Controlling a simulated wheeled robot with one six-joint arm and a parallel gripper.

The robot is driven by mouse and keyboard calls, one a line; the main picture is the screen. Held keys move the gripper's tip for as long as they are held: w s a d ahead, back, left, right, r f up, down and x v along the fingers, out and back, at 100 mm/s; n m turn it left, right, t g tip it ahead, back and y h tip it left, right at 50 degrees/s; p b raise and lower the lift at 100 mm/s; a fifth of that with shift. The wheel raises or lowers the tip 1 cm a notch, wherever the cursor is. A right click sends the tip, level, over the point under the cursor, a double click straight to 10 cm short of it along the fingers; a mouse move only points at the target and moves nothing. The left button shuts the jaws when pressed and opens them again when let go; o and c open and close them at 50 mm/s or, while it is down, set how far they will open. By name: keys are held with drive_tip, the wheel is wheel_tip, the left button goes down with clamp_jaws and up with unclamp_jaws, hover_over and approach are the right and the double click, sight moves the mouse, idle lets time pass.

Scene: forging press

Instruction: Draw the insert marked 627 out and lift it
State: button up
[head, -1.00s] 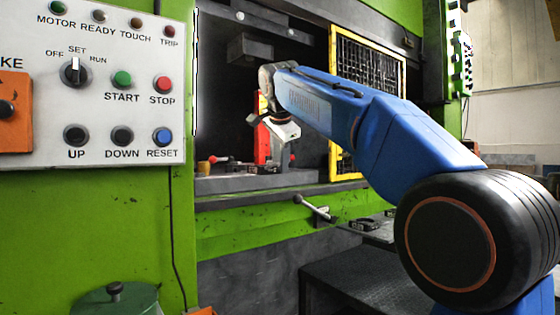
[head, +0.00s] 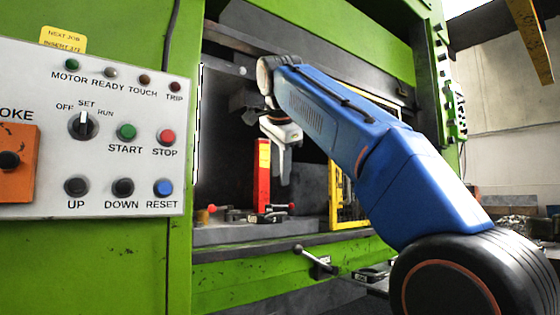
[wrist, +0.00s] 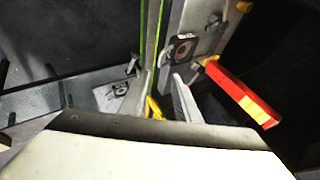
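My gripper (head: 283,168) points down inside the press opening, just right of an upright red bar with a yellow label (head: 263,180) in the head view. In the wrist view my gripper's fingers (wrist: 160,98) stand apart with no held object seen between them. The red bar (wrist: 238,90) lies to their right there, apart from them. A pale plate with a partly seen dark marking (wrist: 115,95) lies left of the fingers; I cannot read it in full. I cannot make out the number 627 on anything.
A metal block with a dark square (wrist: 182,48) stands beyond the fingers. Red-knobbed clamps (head: 240,214) sit on the press bed (head: 225,235). A yellow mesh guard (head: 345,200) is at right. The control panel (head: 95,130) has a yellow note (head: 63,39) above it.

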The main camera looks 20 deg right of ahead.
drive_tip(key=shift+v, duration=1.7)
